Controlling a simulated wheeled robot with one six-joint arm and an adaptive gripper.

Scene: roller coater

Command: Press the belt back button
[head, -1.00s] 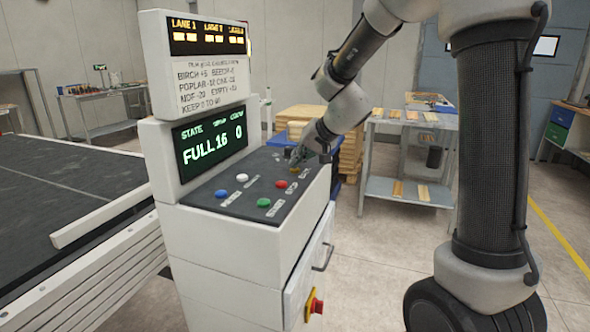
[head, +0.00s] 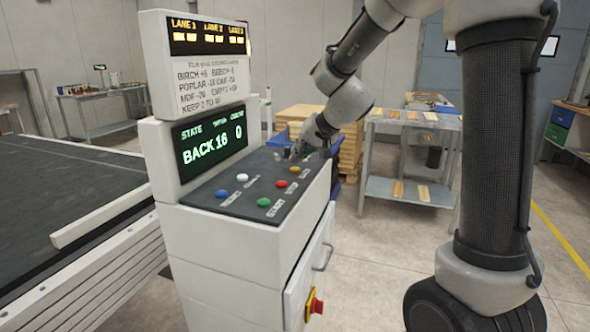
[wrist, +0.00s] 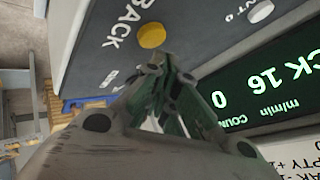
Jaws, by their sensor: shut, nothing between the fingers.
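The belt back button is the yellow one (head: 295,169) at the far right of the dark sloped panel (head: 235,197). In the wrist view the yellow button (wrist: 151,35) sits beside the word BACK. My gripper (head: 296,155) is shut and empty, just behind the button in the head view. In the wrist view my fingertips (wrist: 157,62) point at the panel close to the yellow button, and the whole button face shows. The green display (head: 211,145) reads BACK, 16 and 0.
Red (head: 281,183), green (head: 264,202), blue (head: 221,194) and white (head: 242,177) buttons share the panel. A red emergency knob (head: 316,305) is on the cabinet front. The black conveyor belt (head: 70,195) lies left. A table with boards (head: 415,118) stands behind.

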